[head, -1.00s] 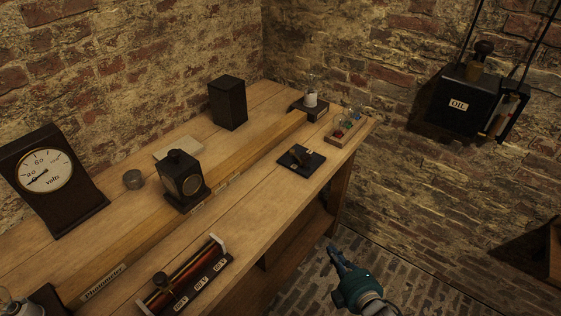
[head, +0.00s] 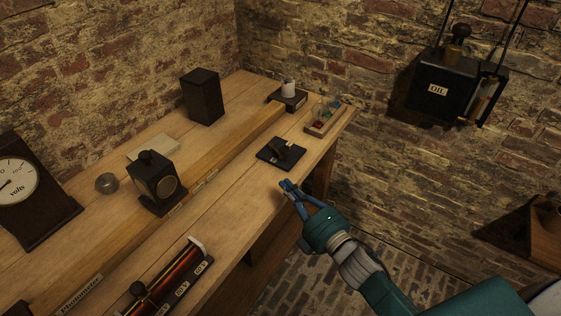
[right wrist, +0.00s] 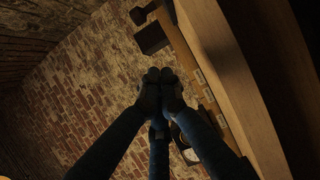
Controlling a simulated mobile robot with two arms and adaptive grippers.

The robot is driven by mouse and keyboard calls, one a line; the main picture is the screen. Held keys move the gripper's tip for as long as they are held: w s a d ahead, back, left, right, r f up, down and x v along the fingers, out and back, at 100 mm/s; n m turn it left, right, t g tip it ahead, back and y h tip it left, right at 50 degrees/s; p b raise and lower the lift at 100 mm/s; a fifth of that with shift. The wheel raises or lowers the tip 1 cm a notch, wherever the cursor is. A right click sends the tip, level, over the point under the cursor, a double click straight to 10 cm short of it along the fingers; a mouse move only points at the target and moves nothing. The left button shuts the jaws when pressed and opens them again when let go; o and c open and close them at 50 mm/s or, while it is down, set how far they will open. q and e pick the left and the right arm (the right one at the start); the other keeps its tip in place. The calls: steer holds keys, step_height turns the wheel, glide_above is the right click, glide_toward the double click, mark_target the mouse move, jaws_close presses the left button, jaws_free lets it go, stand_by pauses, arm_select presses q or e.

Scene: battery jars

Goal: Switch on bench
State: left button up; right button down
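A small switch (head: 281,152) with a dark lever on a flat black base lies on the bench (head: 232,178), near its front edge toward the right end. My right gripper (head: 288,185) is just below and in front of the switch in the head view, apart from it, near the bench's front edge. In the right wrist view its fingertips (right wrist: 159,76) meet with nothing between them. The switch cannot be made out clearly in the wrist view. My left gripper is not in view.
A dark box (head: 202,97), a lamp-like block (head: 158,182), a voltmeter (head: 30,190) and a coil resistor (head: 172,283) stand on the bench. A tray of small coloured items (head: 323,119) is beyond the switch. An OIL box (head: 445,88) hangs on the right wall.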

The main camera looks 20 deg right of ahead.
steer(key=p+x, duration=0.1)
steer(key=x, duration=0.8)
steer(key=shift+r, duration=0.15)
steer(key=shift+w+d+p, duration=0.2)
steer(key=shift+w+d, duration=0.05)
steer(key=shift+d, duration=0.35)
steer(key=shift+w+d+p, duration=0.2)
steer(key=shift+d, duration=0.4)
steer(key=shift+w+d+f, duration=0.2)
steer(key=shift+w+d, duration=0.05)
steer(key=shift+d, duration=0.35)
steer(key=shift+d, duration=0.1)
steer(key=shift+d+n+y, duration=0.3)
steer(key=shift+n+y, duration=0.1)
steer(key=shift+y, duration=0.1)
